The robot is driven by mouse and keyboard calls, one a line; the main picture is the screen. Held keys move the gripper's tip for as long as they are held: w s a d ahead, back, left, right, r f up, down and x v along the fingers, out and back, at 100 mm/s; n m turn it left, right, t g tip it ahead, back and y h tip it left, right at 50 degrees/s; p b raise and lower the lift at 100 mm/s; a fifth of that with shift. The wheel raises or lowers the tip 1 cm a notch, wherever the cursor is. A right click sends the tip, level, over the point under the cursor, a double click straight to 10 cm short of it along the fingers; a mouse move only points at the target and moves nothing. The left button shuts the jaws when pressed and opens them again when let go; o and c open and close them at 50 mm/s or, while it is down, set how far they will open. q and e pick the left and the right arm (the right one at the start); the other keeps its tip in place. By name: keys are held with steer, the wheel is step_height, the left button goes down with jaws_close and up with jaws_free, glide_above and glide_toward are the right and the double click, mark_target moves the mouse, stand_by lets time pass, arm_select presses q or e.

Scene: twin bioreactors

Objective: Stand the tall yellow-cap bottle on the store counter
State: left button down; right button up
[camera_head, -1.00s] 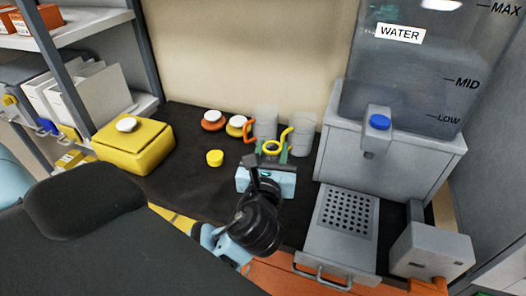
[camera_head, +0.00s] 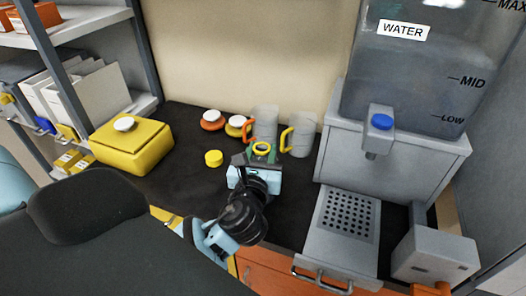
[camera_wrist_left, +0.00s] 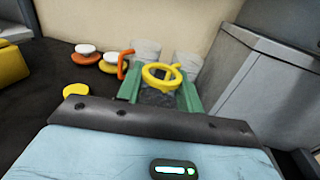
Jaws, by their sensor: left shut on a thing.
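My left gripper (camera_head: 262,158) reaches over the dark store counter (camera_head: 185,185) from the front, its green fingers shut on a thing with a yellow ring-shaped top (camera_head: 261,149). This looks like the top of the tall yellow-cap bottle. In the left wrist view the yellow ring (camera_wrist_left: 147,76) sits between the two green fingers (camera_wrist_left: 160,95). The gripper hides most of the body below, so I cannot tell whether its base touches the counter. A separate small yellow cap (camera_head: 213,158) lies on the counter to the left. My right gripper is not in view.
Behind the gripper stand clear jugs with an orange handle (camera_head: 249,133) and a yellow handle (camera_head: 285,139). Two lids (camera_head: 212,120) lie beside them. A yellow container (camera_head: 132,150) stands left. A water dispenser (camera_head: 390,155) with a perforated tray (camera_head: 345,222) stands right. The left-front counter is clear.

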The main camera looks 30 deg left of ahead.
arm_select(q)
steer(key=shift+r, duration=0.1)
steer(key=c, duration=0.9)
jaws_free()
steer(key=v, duration=1.2)
